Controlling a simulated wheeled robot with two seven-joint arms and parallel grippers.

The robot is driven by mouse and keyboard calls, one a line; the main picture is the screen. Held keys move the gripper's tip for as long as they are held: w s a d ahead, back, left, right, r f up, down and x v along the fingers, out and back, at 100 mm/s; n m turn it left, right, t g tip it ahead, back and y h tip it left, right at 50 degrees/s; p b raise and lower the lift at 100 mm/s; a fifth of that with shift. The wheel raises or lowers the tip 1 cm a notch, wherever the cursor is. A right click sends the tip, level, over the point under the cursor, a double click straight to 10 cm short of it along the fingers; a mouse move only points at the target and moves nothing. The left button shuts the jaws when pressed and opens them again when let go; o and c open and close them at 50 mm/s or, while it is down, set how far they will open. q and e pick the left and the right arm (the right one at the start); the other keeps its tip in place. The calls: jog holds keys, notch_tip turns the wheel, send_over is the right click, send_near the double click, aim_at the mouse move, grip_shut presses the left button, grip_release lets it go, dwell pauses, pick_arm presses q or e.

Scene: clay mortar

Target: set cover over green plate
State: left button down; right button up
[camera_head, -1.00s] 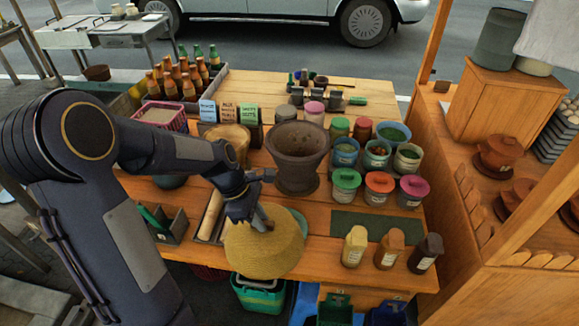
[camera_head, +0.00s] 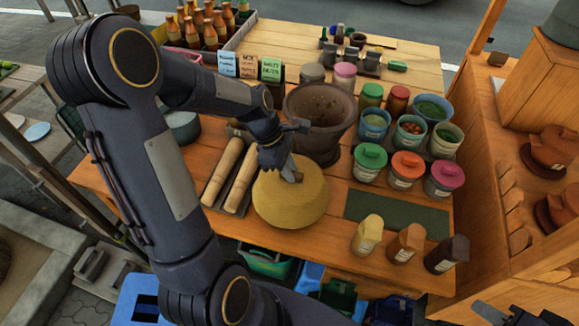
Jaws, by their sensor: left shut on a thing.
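The cover (camera_head: 290,205) is a tan woven dome on the front middle of the wooden table, in front of the clay mortar (camera_head: 318,122). My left gripper (camera_head: 292,172) is shut on the cover's top knob from above. The cover looks level and low, at or very near the tabletop. The green plate is not visible; the cover hides the place where its rim showed earlier. Part of what looks like my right gripper (camera_head: 500,316) shows at the bottom right edge, away from the table; its jaw state is unclear.
Two wooden rolling pins (camera_head: 230,175) lie left of the cover. A dark green mat (camera_head: 397,212) and several spice bottles (camera_head: 405,243) are to the right. Lidded jars (camera_head: 407,168) stand behind the mat. Bottles (camera_head: 205,25) stand in a crate at the back left.

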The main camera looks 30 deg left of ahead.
pick_arm(q)
notch_tip(320, 180, down, 2)
jog(key=shift+f+b, duration=0.15)
jog(key=shift+b, duration=0.5)
jog(key=shift+f+b, duration=1.2)
jog(key=shift+f, duration=0.65)
jog(key=c, duration=1.3)
grip_release()
jog(key=shift+r, duration=0.1)
